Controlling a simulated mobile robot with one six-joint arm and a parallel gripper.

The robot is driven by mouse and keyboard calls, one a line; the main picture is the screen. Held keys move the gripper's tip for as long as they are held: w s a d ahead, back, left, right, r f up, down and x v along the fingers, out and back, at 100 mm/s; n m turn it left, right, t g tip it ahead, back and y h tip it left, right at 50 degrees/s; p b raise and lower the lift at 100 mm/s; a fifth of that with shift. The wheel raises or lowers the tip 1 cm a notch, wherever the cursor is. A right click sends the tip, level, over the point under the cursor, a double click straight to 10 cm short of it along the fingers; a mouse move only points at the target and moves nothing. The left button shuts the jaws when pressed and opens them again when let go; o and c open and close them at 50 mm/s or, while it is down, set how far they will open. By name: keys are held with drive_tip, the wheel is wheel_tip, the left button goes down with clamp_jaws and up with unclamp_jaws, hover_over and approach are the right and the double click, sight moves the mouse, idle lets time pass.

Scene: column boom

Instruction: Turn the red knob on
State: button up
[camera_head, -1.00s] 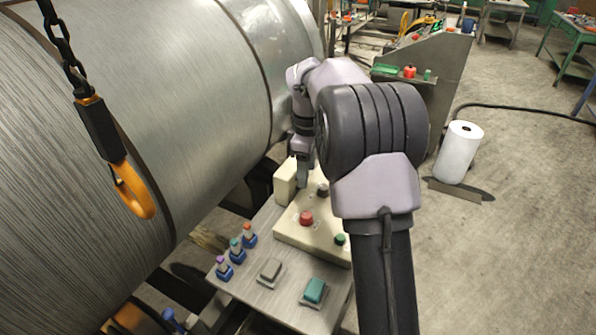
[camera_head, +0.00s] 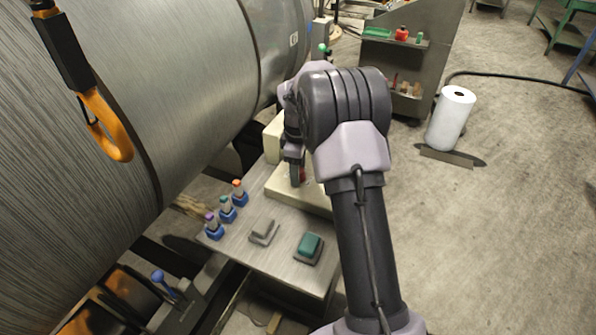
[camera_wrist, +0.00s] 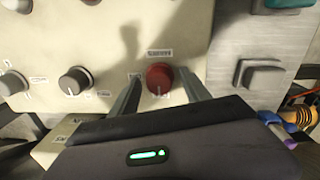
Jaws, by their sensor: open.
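The red knob (camera_wrist: 159,77) stands on a beige control panel (camera_wrist: 40,40) in the wrist view, with small labels around it. My gripper (camera_wrist: 160,88) is open, one finger on each side of the knob, with a gap visible on both sides. The knob's pointer setting is too small to tell. The arm hides much of the panel there.
A hanging orange hook (camera_head: 108,125) and large metal drum (camera_head: 200,80) are at left.

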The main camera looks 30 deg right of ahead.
clamp_jaws()
drive_tip(key=shift+r, duration=0.1)
drive_tip(key=m+p, duration=0.2)
drive_tip(key=m, duration=0.1)
drive_tip(key=shift+r+m, duration=0.1)
drive_tip(key=shift+m, duration=0.2)
drive_tip(key=m+p, duration=0.2)
drive_tip(key=m, duration=0.3)
drive_tip(key=shift+w, duration=0.1)
drive_tip(key=m+p, duration=0.1)
drive_tip(key=m, duration=0.4)
drive_tip(key=shift+m, duration=2.1)
